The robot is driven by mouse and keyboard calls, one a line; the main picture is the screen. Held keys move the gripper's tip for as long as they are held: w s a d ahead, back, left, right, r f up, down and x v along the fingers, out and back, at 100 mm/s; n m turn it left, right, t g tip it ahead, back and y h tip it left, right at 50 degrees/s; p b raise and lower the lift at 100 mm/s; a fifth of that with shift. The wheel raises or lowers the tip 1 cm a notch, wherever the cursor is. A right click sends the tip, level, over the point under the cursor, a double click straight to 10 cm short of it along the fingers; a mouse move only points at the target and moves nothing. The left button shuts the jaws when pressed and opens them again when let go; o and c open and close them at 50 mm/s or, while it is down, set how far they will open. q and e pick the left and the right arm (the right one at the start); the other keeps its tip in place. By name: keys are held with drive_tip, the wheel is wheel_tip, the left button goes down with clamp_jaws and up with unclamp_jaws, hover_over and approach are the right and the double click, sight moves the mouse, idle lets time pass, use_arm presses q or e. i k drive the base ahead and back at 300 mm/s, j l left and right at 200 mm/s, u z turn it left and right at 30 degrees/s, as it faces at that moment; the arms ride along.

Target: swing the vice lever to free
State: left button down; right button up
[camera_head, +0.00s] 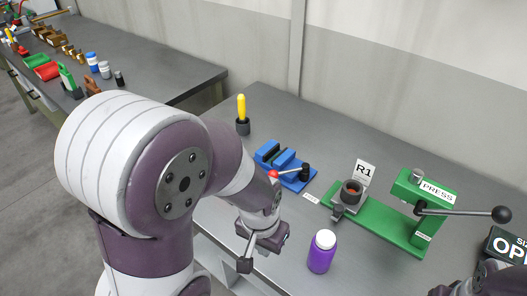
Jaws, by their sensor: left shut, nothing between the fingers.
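The blue vice (268,153) sits on the grey bench, right of my left forearm. Its lever (290,172) runs from a black pivot (305,173) at the right side leftward to a red knob (273,175). The knob appears right beside my left wrist in the picture; I cannot tell whether they touch. My left gripper (245,263) points down at the bench's front edge, below and left of the vice in the picture. It is shut and empty. Part of my right arm shows at the bottom right corner; its fingers are not clear.
A green press (385,225) with a black-knobbed handle stands right of the vice, a cup on its base by an R1 sign (364,172). A purple bottle (321,252) stands in front. A yellow-handled tool (241,108) stands behind the vice. Another bench (165,80) is at the far left.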

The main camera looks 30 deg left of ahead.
sight(305, 169)
drive_tip(key=u, duration=0.8)
drive_tip(key=i+j+z, duration=0.25)
drive_tip(key=j+z, duration=0.3)
drive_tip(key=i+j+z, duration=0.1)
drive_tip(key=j+z, duration=0.15)
drive_tip(key=j, duration=0.2)
